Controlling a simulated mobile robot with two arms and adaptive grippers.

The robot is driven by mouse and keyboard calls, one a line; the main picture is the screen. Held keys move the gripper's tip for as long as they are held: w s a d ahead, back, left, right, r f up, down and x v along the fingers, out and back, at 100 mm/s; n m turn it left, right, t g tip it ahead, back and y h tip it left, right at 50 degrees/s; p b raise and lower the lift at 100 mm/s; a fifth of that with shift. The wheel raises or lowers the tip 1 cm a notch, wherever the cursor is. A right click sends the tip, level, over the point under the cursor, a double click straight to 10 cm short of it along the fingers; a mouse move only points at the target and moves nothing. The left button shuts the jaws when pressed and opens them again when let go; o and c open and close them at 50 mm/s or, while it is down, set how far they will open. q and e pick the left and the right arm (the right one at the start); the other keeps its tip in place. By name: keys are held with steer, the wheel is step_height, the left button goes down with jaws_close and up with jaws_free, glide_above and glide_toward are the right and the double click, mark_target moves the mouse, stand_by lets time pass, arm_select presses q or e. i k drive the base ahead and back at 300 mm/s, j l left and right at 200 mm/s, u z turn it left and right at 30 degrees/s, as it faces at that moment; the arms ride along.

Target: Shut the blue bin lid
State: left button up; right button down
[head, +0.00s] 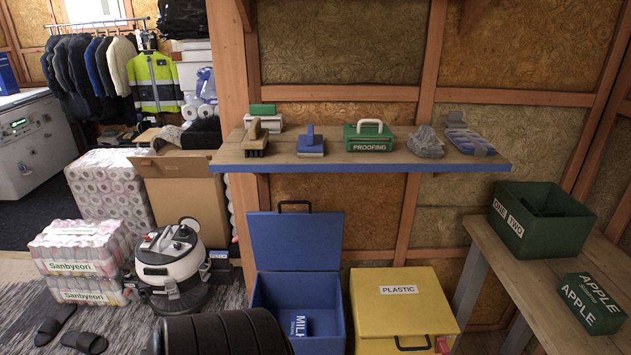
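The blue bin (266,300) stands on the floor below the shelf, at the bottom middle of the head view. Its blue lid (296,241) is open and stands upright at the back, with a dark handle (295,205) on its top edge. Inside the bin lies a blue carton marked MILK (302,325). The bin's lower front is cut off by the picture edge. Neither of my grippers shows in this view.
A yellow bin marked PLASTIC (403,308) stands closed just right of the blue bin. A shelf (360,160) with brushes and a green PROOFING box (370,136) hangs above. A wooden table (545,275) stands right; a vacuum cleaner (170,262) stands left.

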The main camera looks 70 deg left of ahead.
mark_target(310, 241)
steer(key=k+l+u, duration=0.1)
steer(key=u, duration=2.1)
steer(key=i+l+u, duration=0.1)
steer(key=l+u, duration=0.15)
steer(key=l, duration=0.2)
